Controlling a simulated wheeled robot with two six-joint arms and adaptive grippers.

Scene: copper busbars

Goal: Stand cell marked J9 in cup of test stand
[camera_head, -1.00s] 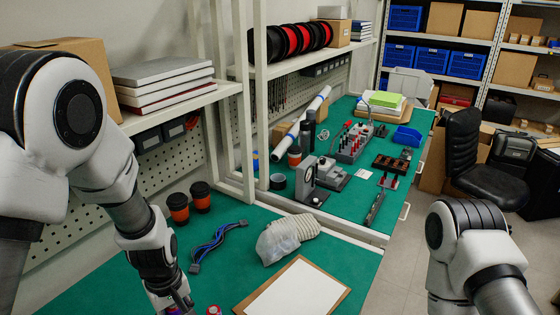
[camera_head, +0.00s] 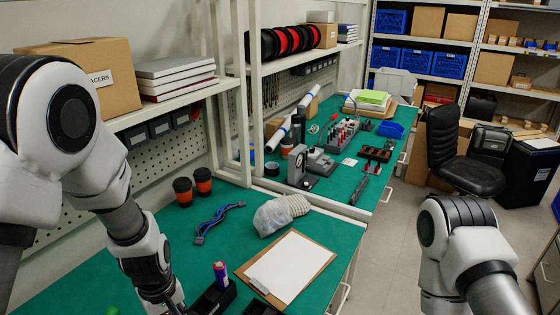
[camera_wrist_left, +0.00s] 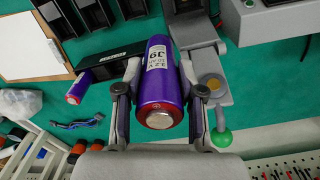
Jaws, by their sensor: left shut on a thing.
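In the left wrist view my left gripper (camera_wrist_left: 158,105) is shut on a purple cell (camera_wrist_left: 157,75) whose white label reads J9. The cell's silver end with a red rim faces the camera. Just right of it is a grey stand (camera_wrist_left: 208,70) with a round gold-coloured contact and a green knob (camera_wrist_left: 221,138), apparently the test stand. The cell overlaps part of this area, so I cannot tell its height above it. In the head view the gripper's fingers are below the picture edge. My right gripper is out of view.
A clipboard (camera_head: 287,266), blue cable (camera_head: 216,219) and bagged hose (camera_head: 279,213) lie on the green bench. Two dark cups (camera_head: 183,191) stand by the pegboard.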

